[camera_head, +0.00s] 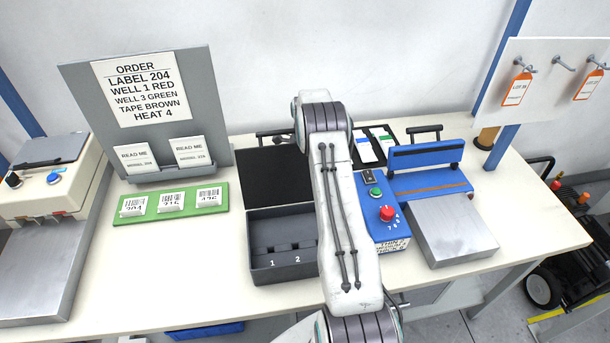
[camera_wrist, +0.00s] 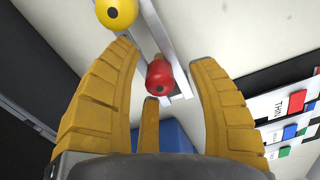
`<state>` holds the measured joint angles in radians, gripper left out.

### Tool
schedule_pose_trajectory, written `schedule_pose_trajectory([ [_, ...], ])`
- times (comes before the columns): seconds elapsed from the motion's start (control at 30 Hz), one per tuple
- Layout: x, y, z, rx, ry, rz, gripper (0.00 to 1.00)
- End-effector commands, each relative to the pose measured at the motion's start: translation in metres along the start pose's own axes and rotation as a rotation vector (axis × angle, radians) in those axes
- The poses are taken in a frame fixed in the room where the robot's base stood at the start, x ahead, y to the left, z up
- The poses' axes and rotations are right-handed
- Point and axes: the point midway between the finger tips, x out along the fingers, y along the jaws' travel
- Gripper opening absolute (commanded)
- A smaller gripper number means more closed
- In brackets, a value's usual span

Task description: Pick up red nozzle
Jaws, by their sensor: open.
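The red nozzle (camera_wrist: 159,77) shows in the wrist view, a small rounded piece with a dark hole, on a pale metal rail. My gripper (camera_wrist: 164,55) is open, with its ribbed yellow-brown fingers on either side of the nozzle. A narrower yellow-brown finger part reaches up from below, close to the nozzle's lower end. I cannot tell whether any finger touches it. In the head view my arm fills the middle, and neither my gripper nor the red nozzle can be made out there.
A yellow nozzle (camera_wrist: 116,13) sits nearby on the rail. A label panel (camera_wrist: 290,115) lies at the right of the wrist view. On the table are a black case (camera_head: 281,262), a blue sealer (camera_head: 432,181), a green card tray (camera_head: 130,208) and an order board (camera_head: 75,85).

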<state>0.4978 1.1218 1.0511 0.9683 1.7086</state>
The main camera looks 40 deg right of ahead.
Motion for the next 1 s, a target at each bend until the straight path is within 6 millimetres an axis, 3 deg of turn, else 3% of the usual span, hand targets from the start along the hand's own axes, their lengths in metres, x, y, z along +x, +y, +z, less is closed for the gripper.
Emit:
schedule_pose_trajectory([
  [0.13,0.0,0.0001,0.0001,0.0,0.0,0.0,0.55],
  [0.73,-0.0004,0.0,0.0001,0.0,0.0,0.0,0.01],
  [1.0,-0.0001,0.0001,0.0,0.0,0.0,0.0,0.0],
])
